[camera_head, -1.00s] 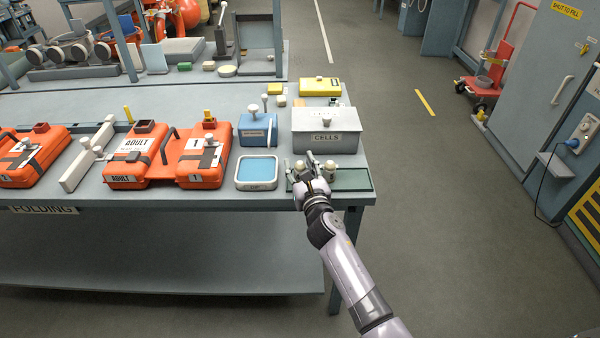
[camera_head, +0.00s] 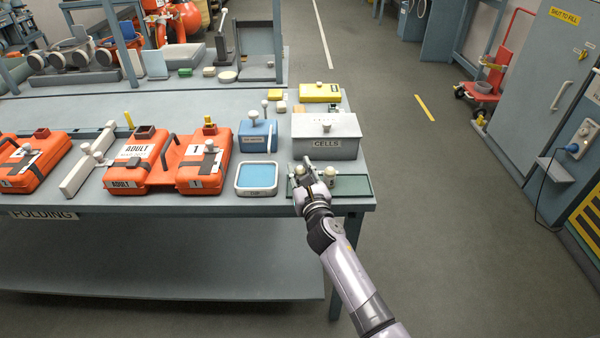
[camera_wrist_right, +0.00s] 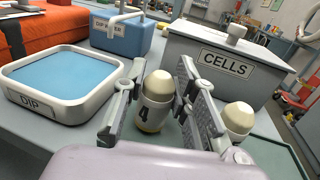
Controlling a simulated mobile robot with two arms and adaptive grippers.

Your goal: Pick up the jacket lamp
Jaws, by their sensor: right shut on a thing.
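Two small lamps with cream domes sit at the green tray (camera_head: 355,186) on the bench's front right corner. My right gripper (camera_head: 306,172) is shut on the left jacket lamp (camera_wrist_right: 156,98), which stands upright between the fingers with a dark marking on its grey body. The other lamp (camera_head: 330,174) is just right of the fingers; in the wrist view it shows partly behind the right finger (camera_wrist_right: 205,112). Whether the held lamp touches the tray is hidden. My left gripper is not in view.
A grey CELLS box (camera_head: 325,138) stands right behind the tray. A white-rimmed DIP tray with blue inside (camera_head: 257,190) is to the left, with a blue box (camera_head: 257,137) behind it. Orange ADULT packs (camera_head: 135,165) lie further left. Floor right of the bench is clear.

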